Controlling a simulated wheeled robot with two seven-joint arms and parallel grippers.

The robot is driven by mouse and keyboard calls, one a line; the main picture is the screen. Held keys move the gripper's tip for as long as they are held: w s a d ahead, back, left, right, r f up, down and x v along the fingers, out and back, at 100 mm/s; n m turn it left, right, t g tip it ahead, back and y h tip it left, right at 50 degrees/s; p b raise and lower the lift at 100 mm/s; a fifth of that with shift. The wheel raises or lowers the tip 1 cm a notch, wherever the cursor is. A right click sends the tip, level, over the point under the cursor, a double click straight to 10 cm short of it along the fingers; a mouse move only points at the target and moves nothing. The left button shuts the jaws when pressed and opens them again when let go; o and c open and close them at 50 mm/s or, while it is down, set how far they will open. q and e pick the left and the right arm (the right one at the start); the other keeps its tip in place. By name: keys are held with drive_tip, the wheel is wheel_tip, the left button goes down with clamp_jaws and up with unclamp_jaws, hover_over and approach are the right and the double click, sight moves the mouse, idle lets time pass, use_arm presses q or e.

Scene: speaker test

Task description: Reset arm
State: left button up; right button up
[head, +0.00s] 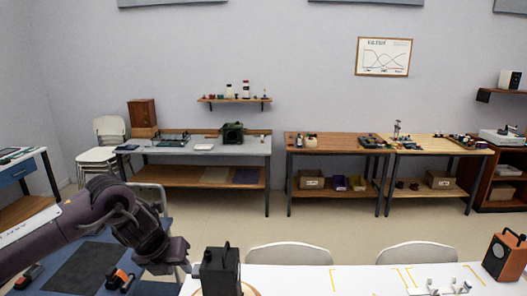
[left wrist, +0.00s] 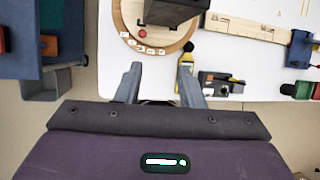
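My left arm comes in from the left in the head view, and its gripper (head: 184,266) hangs just left of a black speaker-like box (head: 220,272). In the left wrist view the left gripper (left wrist: 161,84) shows two grey fingers spread apart with nothing held between them. The fingers point toward a round wooden board (left wrist: 127,31) with small labels and a red button. A dark box (left wrist: 172,10) stands on that board, beyond the fingertips and apart from them. My right gripper is in neither view.
A white table (head: 300,281) carries a wood-sided speaker (head: 506,256) at right. Near the fingers lie a yellow-and-black tool (left wrist: 185,60) and a small black device (left wrist: 220,84). Two white chairs (head: 289,254) stand behind the table. Workbenches (head: 205,148) line the back wall.

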use_arm(q)
drive_tip(key=s+d+f+n+t+h, duration=0.25)
drive_tip(key=s+d+n, duration=0.25)
drive_tip(key=d, duration=0.7)
drive_tip(key=s+d+f+n+t+h, duration=0.25)
drive_tip(key=s+d+n, duration=0.25)
drive_tip(key=d, duration=0.7)
drive_tip(key=s+a+f+n+g+y, duration=0.3)
drive_tip(key=s+a+f+n, duration=0.1)
drive_tip(key=s+a+n, duration=0.65)
drive_tip(key=s+a+f+n+g+y, duration=0.35)
drive_tip(key=s+a+n, duration=0.35)
drive_tip(key=a+n, duration=0.55)
wheel_tip(320, 180, down, 34)
drive_tip(key=s+r+b, duration=0.1)
drive_tip(key=s+b, duration=0.1)
drive_tip(key=b, duration=0.2)
drive_tip(key=s+a+f+g+b, duration=0.1)
drive_tip(key=s+f+b, duration=0.1)
drive_tip(key=s+f, duration=0.8)
drive_tip(key=s+a+f+g+b, duration=0.1)
drive_tip(key=s+a+f+b, duration=0.1)
drive_tip(key=s+f, duration=0.8)
wheel_tip(320, 180, down, 4)
drive_tip(key=shift+s+a+n, duration=0.2)
drive_tip(key=shift+a+n, duration=0.1)
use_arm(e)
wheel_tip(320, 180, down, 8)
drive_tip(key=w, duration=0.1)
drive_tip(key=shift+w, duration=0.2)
